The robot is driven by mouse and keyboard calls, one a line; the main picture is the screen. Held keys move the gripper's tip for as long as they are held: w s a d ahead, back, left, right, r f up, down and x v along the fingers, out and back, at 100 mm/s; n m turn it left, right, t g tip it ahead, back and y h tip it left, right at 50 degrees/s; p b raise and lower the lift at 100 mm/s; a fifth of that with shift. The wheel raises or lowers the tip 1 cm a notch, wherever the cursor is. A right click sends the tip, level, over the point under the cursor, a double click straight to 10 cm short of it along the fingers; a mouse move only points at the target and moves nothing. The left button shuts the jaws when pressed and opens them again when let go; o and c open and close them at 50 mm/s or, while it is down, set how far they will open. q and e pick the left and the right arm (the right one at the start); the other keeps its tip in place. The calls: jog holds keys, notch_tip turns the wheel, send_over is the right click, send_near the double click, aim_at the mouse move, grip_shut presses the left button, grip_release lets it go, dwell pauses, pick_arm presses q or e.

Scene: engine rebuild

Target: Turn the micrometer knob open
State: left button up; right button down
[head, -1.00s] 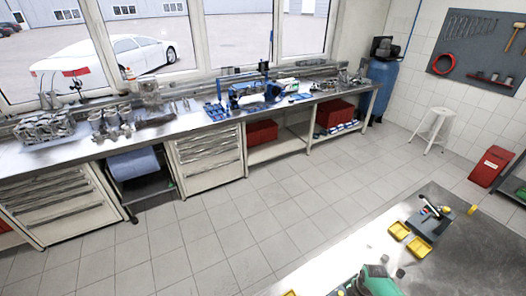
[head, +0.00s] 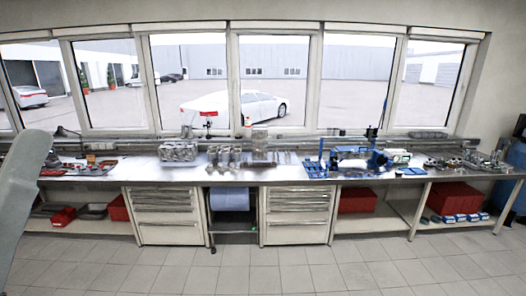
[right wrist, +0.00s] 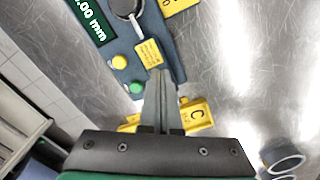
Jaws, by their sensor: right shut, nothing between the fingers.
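In the right wrist view, a blue-grey measuring block (right wrist: 152,22) lies on a metal surface at the top. It has a dark display (right wrist: 92,20) whose readable part ends in ".00 mm". A dark round part (right wrist: 124,7) with a light stem is cut off by the top edge; I cannot tell whether it is the micrometer knob. A yellow button (right wrist: 119,62), a green button (right wrist: 136,87) and a yellow label sit on the block. My right gripper (right wrist: 161,74) is shut and empty, its fingertips over the block's near end. My left gripper is not in view.
Metal rings (right wrist: 287,162) lie at lower right. The head view shows a long workbench (head: 285,172) with engine parts under windows.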

jog(key=shift+s+a, duration=0.1)
dwell(0.3)
jog(key=shift+s+a+r+p, duration=0.1)
jog(key=shift+s+p, duration=0.15)
jog(key=shift+p, duration=0.35)
jog(key=shift+s+a+p, duration=0.35)
jog(key=shift+s+p, duration=0.15)
jog(key=shift+s+d, duration=0.1)
jog(key=shift+s+d, duration=0.1)
jog(key=shift+s, duration=0.05)
jog(key=shift+s, duration=0.1)
